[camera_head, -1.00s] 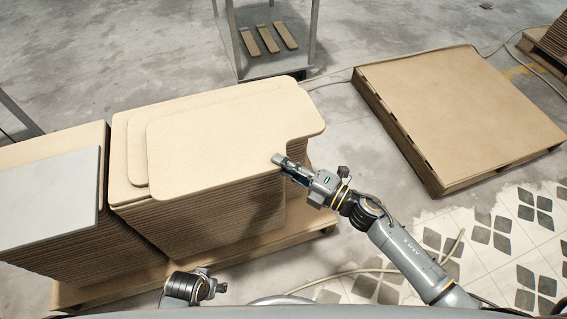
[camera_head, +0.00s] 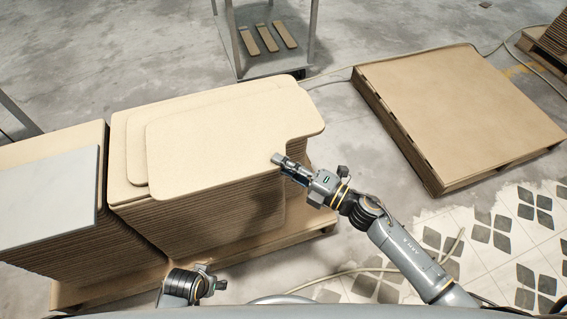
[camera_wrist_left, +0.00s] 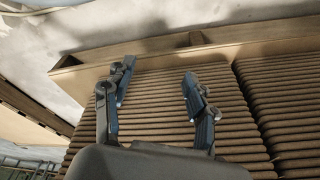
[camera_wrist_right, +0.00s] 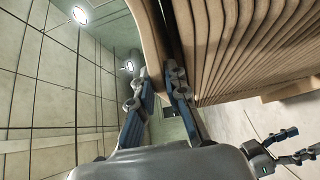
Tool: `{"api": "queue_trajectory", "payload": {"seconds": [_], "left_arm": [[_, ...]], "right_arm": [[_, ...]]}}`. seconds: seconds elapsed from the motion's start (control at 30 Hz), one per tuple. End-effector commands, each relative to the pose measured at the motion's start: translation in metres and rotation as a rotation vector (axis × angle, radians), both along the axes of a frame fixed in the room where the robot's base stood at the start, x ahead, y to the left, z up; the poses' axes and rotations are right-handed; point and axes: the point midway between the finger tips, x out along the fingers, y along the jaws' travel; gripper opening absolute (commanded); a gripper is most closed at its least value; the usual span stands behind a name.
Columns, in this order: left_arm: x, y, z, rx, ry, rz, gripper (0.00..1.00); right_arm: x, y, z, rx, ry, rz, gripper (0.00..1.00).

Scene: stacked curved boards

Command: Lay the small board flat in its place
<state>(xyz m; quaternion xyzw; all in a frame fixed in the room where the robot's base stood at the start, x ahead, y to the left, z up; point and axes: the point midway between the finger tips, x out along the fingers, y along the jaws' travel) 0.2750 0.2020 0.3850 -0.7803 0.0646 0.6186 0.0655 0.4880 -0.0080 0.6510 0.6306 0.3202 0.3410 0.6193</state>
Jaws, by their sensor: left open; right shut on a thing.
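The small tan board (camera_head: 225,135), with rounded corners and a notch at its right side, lies over other boards on top of the middle stack. My right gripper (camera_head: 278,160) is shut on its near right edge. In the right wrist view the board (camera_wrist_right: 151,40) stands between the fingers, with a narrow dark gap between it and the stacked boards (camera_wrist_right: 245,45). My left gripper (camera_wrist_left: 158,78) is open and empty, facing the side of the stack. In the head view it is low, in front of the stack (camera_head: 212,283).
A second stack with a pale grey sheet (camera_head: 48,195) on top stands close on the left. A low, wide pallet stack (camera_head: 460,110) is at the right. A metal cart (camera_head: 262,65) with three small strips stands behind. Bare floor lies between the stack and the pallet.

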Motion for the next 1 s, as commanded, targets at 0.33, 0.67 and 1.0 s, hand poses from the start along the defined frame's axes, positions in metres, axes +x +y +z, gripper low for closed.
{"api": "queue_trajectory", "payload": {"seconds": [0.33, 0.67, 1.0], "left_arm": [[-0.005, 0.0, 0.001, 0.002, 0.015, 0.001, 0.57], [0.0, 0.0, 0.007, 0.0, 0.002, 0.002, 0.57], [0.004, 0.0, 0.014, 0.001, -0.005, 0.002, 0.57]], "right_arm": [[0.001, 0.001, 0.002, 0.006, -0.004, 0.001, 0.0], [0.001, 0.001, 0.0, 0.006, -0.004, 0.001, 0.0], [0.001, 0.001, -0.002, 0.006, -0.004, 0.002, 0.0]]}}
